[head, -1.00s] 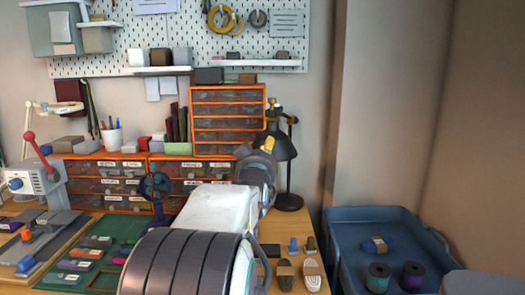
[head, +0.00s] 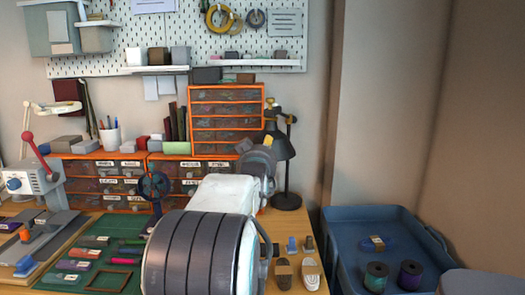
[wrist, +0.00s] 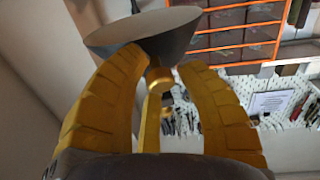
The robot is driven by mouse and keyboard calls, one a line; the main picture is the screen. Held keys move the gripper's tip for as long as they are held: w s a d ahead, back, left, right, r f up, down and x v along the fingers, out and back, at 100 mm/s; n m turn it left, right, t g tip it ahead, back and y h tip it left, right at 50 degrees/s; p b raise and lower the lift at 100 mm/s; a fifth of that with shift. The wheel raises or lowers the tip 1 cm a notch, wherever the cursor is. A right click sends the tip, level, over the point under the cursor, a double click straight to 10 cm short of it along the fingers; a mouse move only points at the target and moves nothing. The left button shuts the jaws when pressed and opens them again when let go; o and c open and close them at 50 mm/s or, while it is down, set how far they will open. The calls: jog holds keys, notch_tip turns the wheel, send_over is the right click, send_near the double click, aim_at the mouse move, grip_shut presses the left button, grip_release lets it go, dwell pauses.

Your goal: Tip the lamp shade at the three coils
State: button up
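The desk lamp has a dark cone shade (head: 283,146), an upright stem and a round base (head: 286,202) at the back right of the bench. In the wrist view the grey shade (wrist: 140,38) fills the top, just beyond my fingertips. My gripper (head: 256,143) is at the shade's left side and partly covers it. Its two yellow fingers (wrist: 160,62) stand apart, with a gold piece between them; whether that belongs to the lamp I cannot tell. Contact with the shade is unclear. The coils are blue (head: 372,244), green (head: 376,277) and purple (head: 411,273).
The coils lie in a blue tray (head: 343,262) right of the bench. Orange-framed drawers (head: 227,122) stand close left of the lamp. A small fan (head: 154,186) and a green mat (head: 70,281) are further left. Small items lie on the bench front.

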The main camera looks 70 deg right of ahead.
grip_shut()
jog(key=r+p, duration=0.1)
jog(key=p, duration=0.1)
jog(key=r+y+p, duration=0.1)
jog(key=p, duration=0.1)
jog(key=shift+a+r, duration=0.15)
jog(key=shift+a, duration=0.25)
jog(key=shift+a+r+y+p, duration=0.25)
jog(key=shift+y+p, duration=0.25)
jog(key=shift+y, duration=0.2)
jog(key=r+y+p, duration=0.1)
jog(key=g+y+p, duration=0.1)
jog(key=p, duration=0.1)
jog(key=shift+a+r+m, duration=0.3)
jog(key=shift+r+m, duration=0.1)
jog(key=shift+o, duration=1.9)
grip_release()
jog(key=shift+f, duration=0.2)
